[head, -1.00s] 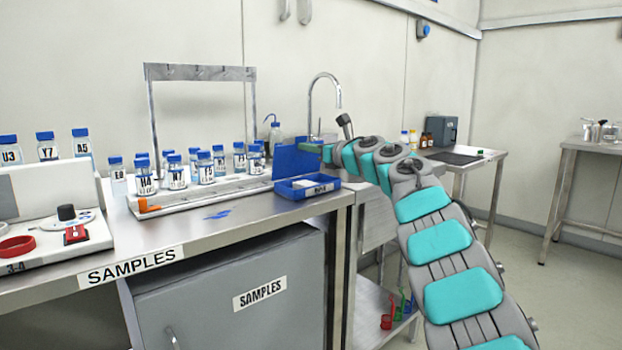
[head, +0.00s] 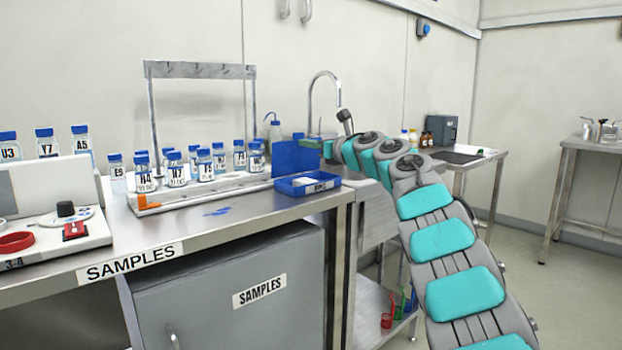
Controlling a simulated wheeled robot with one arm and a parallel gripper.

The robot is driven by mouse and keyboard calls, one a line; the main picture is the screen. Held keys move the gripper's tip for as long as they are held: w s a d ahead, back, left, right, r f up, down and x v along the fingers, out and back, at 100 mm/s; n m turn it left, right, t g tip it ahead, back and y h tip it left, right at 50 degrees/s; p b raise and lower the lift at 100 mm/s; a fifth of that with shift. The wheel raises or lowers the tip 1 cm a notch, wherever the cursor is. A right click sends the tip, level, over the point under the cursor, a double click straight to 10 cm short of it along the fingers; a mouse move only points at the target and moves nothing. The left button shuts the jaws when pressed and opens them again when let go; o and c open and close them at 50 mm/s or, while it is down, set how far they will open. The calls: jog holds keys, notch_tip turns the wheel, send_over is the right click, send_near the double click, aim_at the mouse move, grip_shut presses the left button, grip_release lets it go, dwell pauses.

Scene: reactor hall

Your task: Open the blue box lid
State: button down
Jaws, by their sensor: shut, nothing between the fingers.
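The blue box (head: 308,186) sits on the steel bench near its right end, with a label on its front and something white inside. Its blue lid (head: 292,157) stands up at the back of the box, so the box is open. My gripper (head: 326,150) is at the lid's upper right edge, at the end of my teal and grey arm. It is shut with nothing held. Its fingertips are small and partly hidden, and I cannot tell whether they touch the lid.
A white rack (head: 200,190) with several blue-capped sample bottles stands left of the box. Blue scraps (head: 216,212) lie on the bench in front. A sink tap (head: 325,85) rises behind my gripper. The bench front (head: 240,222) is mostly clear.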

jog(key=shift+b+v, duration=0.9)
jog(key=shift+v, duration=0.35)
jog(key=r+b+v, duration=0.1)
jog(key=b+v, duration=0.3)
jog(key=v, duration=0.4)
jog(key=shift+s+d+r+b, duration=0.2)
jog(key=shift+r+b, duration=0.15)
